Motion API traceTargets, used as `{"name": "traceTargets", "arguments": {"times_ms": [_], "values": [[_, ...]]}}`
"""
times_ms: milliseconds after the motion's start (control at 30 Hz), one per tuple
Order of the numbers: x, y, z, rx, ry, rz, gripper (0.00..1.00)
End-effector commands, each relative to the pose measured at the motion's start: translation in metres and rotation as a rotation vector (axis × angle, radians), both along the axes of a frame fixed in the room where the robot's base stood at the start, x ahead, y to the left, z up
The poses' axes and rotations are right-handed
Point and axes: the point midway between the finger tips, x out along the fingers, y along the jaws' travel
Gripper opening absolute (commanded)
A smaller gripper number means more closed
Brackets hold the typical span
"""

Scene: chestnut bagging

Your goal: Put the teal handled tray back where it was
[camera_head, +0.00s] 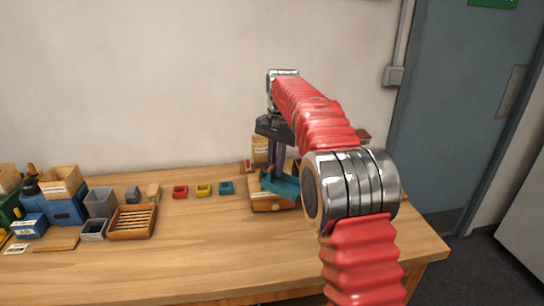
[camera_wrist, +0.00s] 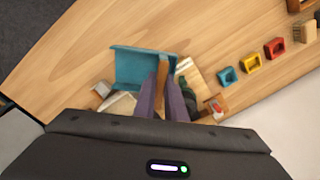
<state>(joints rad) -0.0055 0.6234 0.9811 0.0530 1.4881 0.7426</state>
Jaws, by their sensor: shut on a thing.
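The teal handled tray (camera_head: 283,183) is in the head view at the right part of the table, partly hidden by my arm. It also shows in the wrist view (camera_wrist: 135,67), with a brown handle (camera_wrist: 161,76) between my fingers. My gripper (camera_head: 273,172) points down and is shut on the tray's handle; its purple fingers also show in the wrist view (camera_wrist: 163,95). The tray is over or beside a wooden box (camera_head: 268,202); I cannot tell whether they touch.
Small red (camera_head: 180,192), yellow (camera_head: 203,189) and teal (camera_head: 226,187) bins stand in a row left of my gripper. A slatted wooden tray (camera_head: 132,222), grey bins (camera_head: 100,202) and a blue container (camera_head: 66,207) stand farther left. The front middle of the table is clear.

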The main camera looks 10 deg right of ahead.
Motion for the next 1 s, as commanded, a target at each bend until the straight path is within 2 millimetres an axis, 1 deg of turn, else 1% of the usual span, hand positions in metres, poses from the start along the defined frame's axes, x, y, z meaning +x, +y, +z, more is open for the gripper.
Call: {"name": "traceTargets", "arguments": {"times_ms": [167, 400, 500, 600, 767, 1000], "values": [[-0.016, -0.006, -0.029, 0.002, 0.005, 0.182, 0.00], [-0.047, -0.013, -0.075, 0.009, 0.003, 0.468, 0.00], [-0.061, -0.016, -0.093, 0.012, 0.000, 0.578, 0.00], [-0.072, -0.018, -0.106, 0.014, -0.004, 0.663, 0.00], [-0.081, -0.019, -0.116, 0.016, -0.008, 0.733, 0.00], [-0.082, -0.018, -0.117, 0.016, -0.008, 0.741, 0.00]]}}
